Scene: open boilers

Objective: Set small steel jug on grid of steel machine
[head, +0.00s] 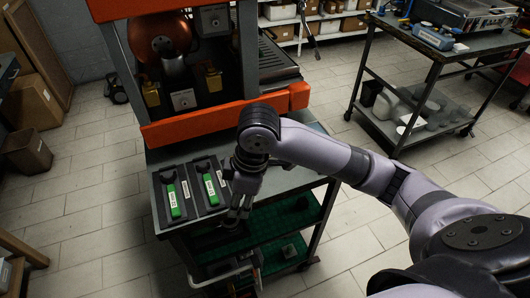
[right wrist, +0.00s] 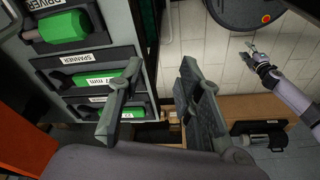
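I cannot make out the small steel jug for certain in either view. In the head view a steel machine (head: 472,12) stands on the dark cart at the upper right, cut off by the top edge; no grid on it can be made out clearly. My right gripper (head: 236,212) hangs at the front right edge of the tool bench. In the right wrist view its two fingers (right wrist: 160,78) stand apart with nothing between them.
The grey tool bench (head: 290,183) holds dark trays with green-handled tools (head: 174,200). An orange-framed machine (head: 200,122) with a copper boiler (head: 158,36) stands behind them. Green shelves (head: 285,216) lie below. The dark cart (head: 410,40) is at the right, with open tiled floor between.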

